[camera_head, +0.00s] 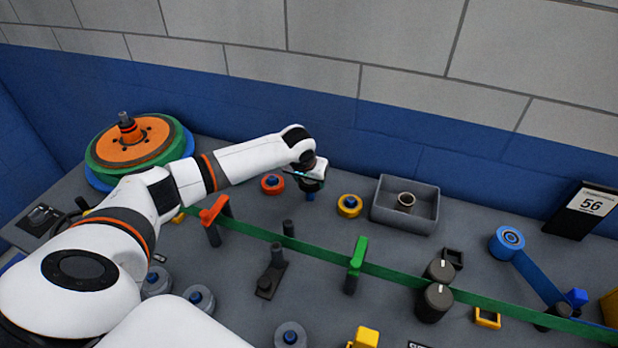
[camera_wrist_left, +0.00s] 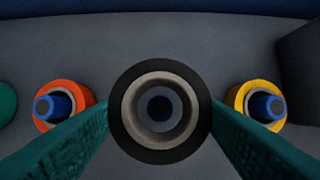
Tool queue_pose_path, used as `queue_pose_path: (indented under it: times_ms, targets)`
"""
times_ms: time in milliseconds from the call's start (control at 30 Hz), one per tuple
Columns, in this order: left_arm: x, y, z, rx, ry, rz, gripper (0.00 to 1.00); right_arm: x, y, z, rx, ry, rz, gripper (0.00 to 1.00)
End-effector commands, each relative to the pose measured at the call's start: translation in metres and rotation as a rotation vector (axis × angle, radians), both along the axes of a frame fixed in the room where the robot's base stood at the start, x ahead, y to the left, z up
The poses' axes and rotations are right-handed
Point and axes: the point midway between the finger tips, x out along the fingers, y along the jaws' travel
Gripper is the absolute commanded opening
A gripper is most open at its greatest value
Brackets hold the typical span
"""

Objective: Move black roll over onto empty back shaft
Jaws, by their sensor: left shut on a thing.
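My left gripper (camera_head: 313,178) is shut on the black roll (camera_head: 314,185) at the back of the panel. In the left wrist view the black roll (camera_wrist_left: 118,118) sits between the two teal finger pads, with a pale inner ring. The back shaft (camera_head: 310,196), blue, shows below the held roll. In the left wrist view the blue shaft (camera_wrist_left: 160,108) shows dark through the roll's hole, roughly centred. The roll appears above the shaft; I cannot tell whether it touches it. My right gripper is not in view.
A red-orange roll (camera_head: 272,184) and a yellow roll (camera_head: 349,205) sit on blue shafts either side. A green belt (camera_head: 320,254) crosses in front. Stacked discs (camera_head: 97,160) stand at left.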

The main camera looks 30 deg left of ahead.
Motion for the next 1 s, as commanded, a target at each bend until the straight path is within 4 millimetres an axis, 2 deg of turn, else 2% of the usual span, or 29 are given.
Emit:
queue_pose_path:
  times_ms: [1000]
  targets:
    - [0.0,-0.001,-0.02,-0.001,-0.001,0.0,0.36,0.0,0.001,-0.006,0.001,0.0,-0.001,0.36]
